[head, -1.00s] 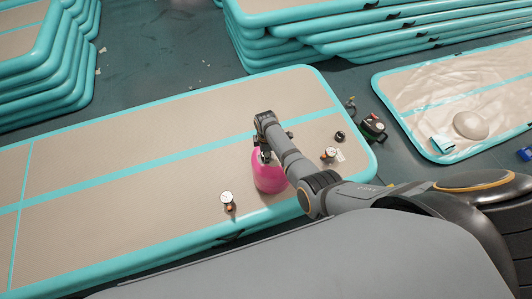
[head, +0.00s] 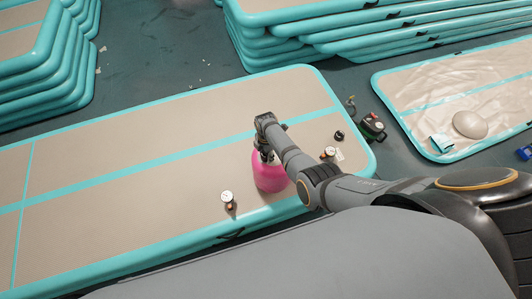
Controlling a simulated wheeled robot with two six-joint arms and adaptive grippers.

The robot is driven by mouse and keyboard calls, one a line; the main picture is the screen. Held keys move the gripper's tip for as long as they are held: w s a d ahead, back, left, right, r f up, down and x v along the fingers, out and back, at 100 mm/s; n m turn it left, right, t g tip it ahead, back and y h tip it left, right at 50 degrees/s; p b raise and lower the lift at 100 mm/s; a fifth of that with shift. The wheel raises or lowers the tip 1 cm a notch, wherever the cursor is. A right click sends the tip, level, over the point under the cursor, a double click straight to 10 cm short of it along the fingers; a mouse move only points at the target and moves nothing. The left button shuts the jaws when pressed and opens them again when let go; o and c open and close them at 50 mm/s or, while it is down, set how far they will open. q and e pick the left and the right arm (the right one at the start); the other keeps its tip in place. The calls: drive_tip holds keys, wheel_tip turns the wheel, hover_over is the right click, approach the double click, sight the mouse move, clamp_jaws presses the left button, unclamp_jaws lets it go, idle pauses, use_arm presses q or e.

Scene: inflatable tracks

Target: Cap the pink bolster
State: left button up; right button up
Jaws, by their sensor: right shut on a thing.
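The pink bolster (head: 269,177) stands upright on the beige and teal inflatable track (head: 110,195), near its front edge. My right gripper (head: 264,157) is over the top of the bolster, pointing down. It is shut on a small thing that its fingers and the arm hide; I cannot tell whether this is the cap. The top of the bolster is partly hidden by the gripper. A small dark round piece (head: 339,135) lies on the track to the right; I cannot tell whether it is a cap. My left gripper is not in view.
A white-faced gauge (head: 228,198) is left of the bolster, and another gauge (head: 329,153) is right of it by my forearm. A dark pump-like device (head: 372,127) sits beyond the track's right end. The track's left half is clear.

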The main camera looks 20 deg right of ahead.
drive_tip(key=shift+r+n, duration=0.2)
drive_tip(key=shift+n, duration=0.7)
drive_tip(key=n, duration=0.2)
drive_tip(key=shift+f+n+p, duration=0.15)
drive_tip(key=shift+n+p, duration=0.2)
drive_tip(key=shift+n, duration=0.05)
drive_tip(key=shift+n, duration=1)
drive_tip(key=n, duration=0.2)
drive_tip(key=shift+n+p, duration=0.4)
drive_tip(key=o, duration=1.1)
drive_tip(key=shift+c, duration=0.2)
